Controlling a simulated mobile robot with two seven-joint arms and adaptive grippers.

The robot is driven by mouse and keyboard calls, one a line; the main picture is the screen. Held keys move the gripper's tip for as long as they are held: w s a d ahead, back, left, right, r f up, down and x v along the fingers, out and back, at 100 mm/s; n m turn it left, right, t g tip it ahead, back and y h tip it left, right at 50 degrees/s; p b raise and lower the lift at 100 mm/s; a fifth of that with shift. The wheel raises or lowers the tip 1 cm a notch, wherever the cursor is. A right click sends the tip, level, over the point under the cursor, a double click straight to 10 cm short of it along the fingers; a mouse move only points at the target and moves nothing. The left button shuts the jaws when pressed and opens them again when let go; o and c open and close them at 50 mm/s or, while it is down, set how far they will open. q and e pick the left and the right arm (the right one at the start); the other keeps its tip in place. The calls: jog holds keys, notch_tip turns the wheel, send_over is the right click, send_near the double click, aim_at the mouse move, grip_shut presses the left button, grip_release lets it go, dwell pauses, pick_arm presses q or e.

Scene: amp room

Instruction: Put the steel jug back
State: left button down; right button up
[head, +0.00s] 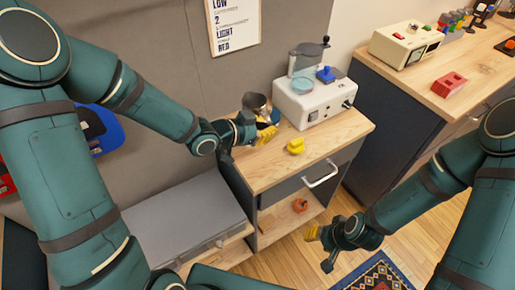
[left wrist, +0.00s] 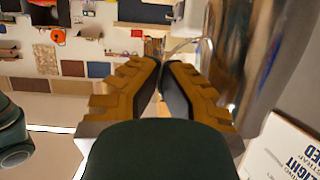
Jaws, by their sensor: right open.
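The steel jug (head: 257,102) is at the back left of the wooden cabinet top (head: 262,172), beside the white machine. In the left wrist view it is the large shiny curved body (left wrist: 252,60) at the upper right. My left gripper (head: 266,133) is right by the jug, over the cabinet top. In the left wrist view its yellow fingers (left wrist: 162,72) are close together at the jug's thin handle, and they look shut on it. Whether the jug's base touches the wood is hidden. My right gripper (head: 318,248) is open and empty, low in front of the cabinet.
A white machine (head: 312,104) with a blue knob stands at the back of the cabinet top. A yellow object (head: 296,146) lies in front of it. An orange object (head: 299,205) sits on the lower shelf. A grey case (head: 182,222) is at left; another counter (head: 478,66) is at right.

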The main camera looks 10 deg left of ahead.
pick_arm(q)
notch_tip(320, 180, down, 10)
jog(key=b, duration=0.3)
jog(key=shift+r, duration=0.25)
jog(key=shift+f, duration=0.25)
jog(key=c, duration=1.1)
grip_release()
jog(key=shift+c, duration=0.2)
